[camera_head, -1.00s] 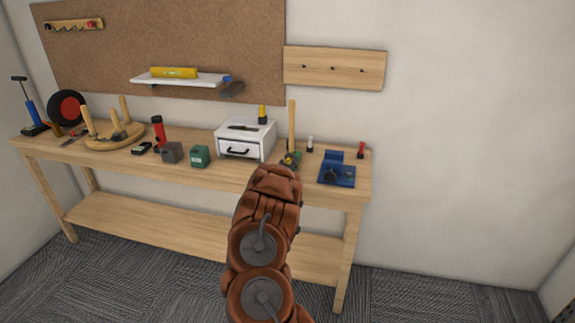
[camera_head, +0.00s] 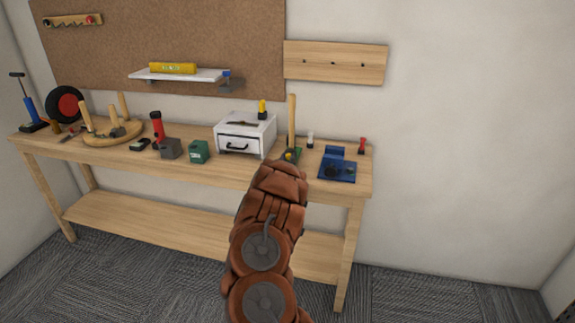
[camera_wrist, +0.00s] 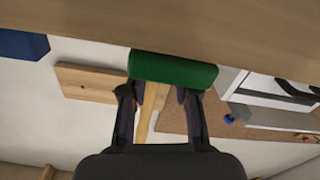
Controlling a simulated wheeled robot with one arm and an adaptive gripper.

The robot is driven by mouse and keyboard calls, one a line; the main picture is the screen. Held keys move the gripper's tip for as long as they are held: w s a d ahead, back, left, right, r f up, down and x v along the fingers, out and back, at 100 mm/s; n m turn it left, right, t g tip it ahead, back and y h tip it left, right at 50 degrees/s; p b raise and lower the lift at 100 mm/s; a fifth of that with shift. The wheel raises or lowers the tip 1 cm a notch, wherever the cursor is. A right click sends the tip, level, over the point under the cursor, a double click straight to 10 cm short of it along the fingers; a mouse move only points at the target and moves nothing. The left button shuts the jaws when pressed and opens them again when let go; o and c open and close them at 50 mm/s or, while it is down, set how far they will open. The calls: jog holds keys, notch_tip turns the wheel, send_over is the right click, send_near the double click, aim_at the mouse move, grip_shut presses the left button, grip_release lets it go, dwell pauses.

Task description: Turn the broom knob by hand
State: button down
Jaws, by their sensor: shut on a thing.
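The broom stands head-down at the right part of the workbench, its wooden handle (camera_head: 292,118) upright and its green head (camera_wrist: 173,70) at the bench top. In the wrist view, which is upside down, the handle (camera_wrist: 147,108) runs between my fingers. My gripper (camera_wrist: 157,96) is shut on the broom close to the head, one finger on each side. A small yellow part (camera_head: 289,155) shows at the broom's base in the head view. I cannot make out the knob itself between the fingers. My arm hides part of the broom's base.
A white drawer box (camera_head: 236,146) stands close on the left, a blue tool (camera_head: 337,167) close on the right. A white bottle (camera_head: 310,140) and a red-topped item (camera_head: 362,145) stand behind. A peg board (camera_head: 335,64) hangs on the wall above. The workbench (camera_head: 215,176) edge lies below my wrist.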

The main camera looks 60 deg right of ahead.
jog(key=m+b, duration=0.1)
jog(key=b, duration=0.1)
jog(key=m+b, duration=0.2)
jog(key=b, duration=0.1)
jog(key=shift+f+m, duration=0.3)
jog(key=m+b, duration=0.1)
jog(key=b, duration=0.1)
jog(key=m+b, duration=0.4)
jog(key=b, duration=0.1)
jog(key=shift+s+r, duration=0.15)
jog(key=shift+r, duration=0.1)
jog(key=shift+r+m+b, duration=0.1)
jog(key=shift+m+b, duration=0.2)
jog(key=shift+b, duration=0.05)
jog(key=c, duration=0.9)
grip_release()
jog(key=shift+o, duration=0.2)
jog(key=v, duration=1.2)
